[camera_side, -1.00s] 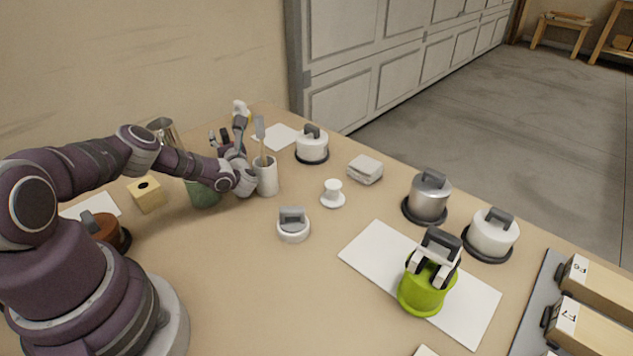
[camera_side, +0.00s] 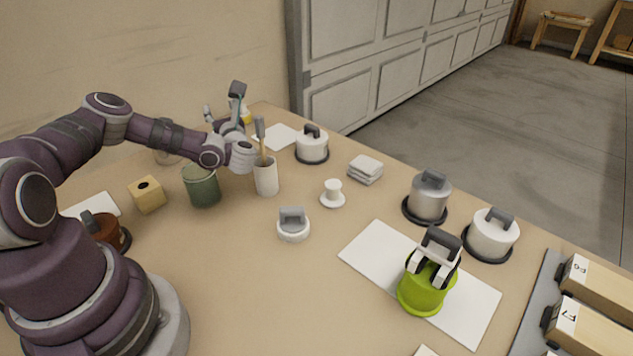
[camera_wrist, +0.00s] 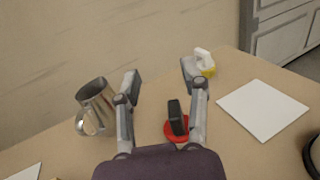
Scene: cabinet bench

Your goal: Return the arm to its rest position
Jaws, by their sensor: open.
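My gripper (camera_side: 223,101) is raised above the back left of the bench and points toward the back wall. Its two fingers are spread with nothing between them; they also show open in the wrist view (camera_wrist: 160,76). A red round piece with a dark handle (camera_wrist: 170,132) lies on the bench beyond and below the fingers, apart from them. A metal pitcher (camera_wrist: 98,104) stands to the left of the fingers. A white and yellow bottle (camera_wrist: 206,66) is beyond the right finger.
A utensil crock (camera_side: 266,180) and a green canister (camera_side: 203,190) stand close beside the forearm. A yellow box (camera_side: 148,195) and a brown pot (camera_side: 103,232) are nearer the base. A lime pot (camera_side: 424,292) sits on a white board (camera_side: 375,252). The front middle is clear.

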